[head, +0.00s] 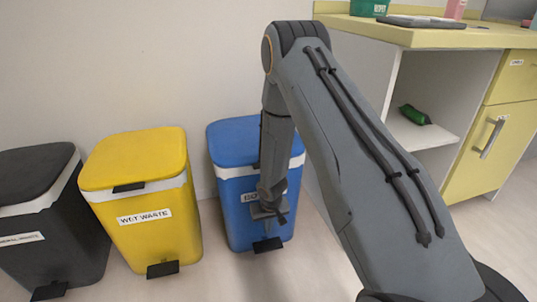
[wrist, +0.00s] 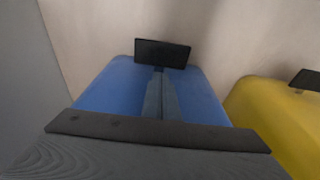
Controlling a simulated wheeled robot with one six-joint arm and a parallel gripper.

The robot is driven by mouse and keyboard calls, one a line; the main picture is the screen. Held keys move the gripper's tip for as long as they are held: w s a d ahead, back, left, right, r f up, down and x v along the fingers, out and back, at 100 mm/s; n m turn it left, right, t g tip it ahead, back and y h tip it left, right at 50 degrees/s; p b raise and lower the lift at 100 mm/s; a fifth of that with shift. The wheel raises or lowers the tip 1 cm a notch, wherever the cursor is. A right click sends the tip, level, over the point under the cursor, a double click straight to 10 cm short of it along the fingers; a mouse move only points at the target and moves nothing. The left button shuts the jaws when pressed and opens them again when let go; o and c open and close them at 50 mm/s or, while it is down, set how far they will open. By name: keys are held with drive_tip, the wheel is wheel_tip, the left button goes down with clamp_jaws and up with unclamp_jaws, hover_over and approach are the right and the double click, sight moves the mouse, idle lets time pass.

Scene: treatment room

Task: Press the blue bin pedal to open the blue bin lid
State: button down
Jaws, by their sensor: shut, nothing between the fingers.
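The blue bin (head: 232,212) stands on the floor against the wall, with its blue lid (head: 232,140) down. Its black pedal (head: 268,245) sticks out low at the front. My gripper (head: 268,215) is shut and empty, pointing down in front of the bin and above the pedal in the head view. My arm and gripper hide part of the bin's front and label. In the wrist view, the shut fingers (wrist: 159,78) point toward the pedal (wrist: 162,53), their tips just short of its edge in the picture. I cannot tell whether they touch it.
A yellow bin (head: 150,220) with a wet waste label stands left of the blue bin, with its own black pedal (head: 163,269). A dark bin (head: 50,225) stands further left. A cabinet (head: 345,80) with an open shelf is at the right. Floor in front is partly clear.

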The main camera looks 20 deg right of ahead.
drive_tip(key=shift+r+p, duration=1.15)
drive_tip(key=shift+p, duration=2.3)
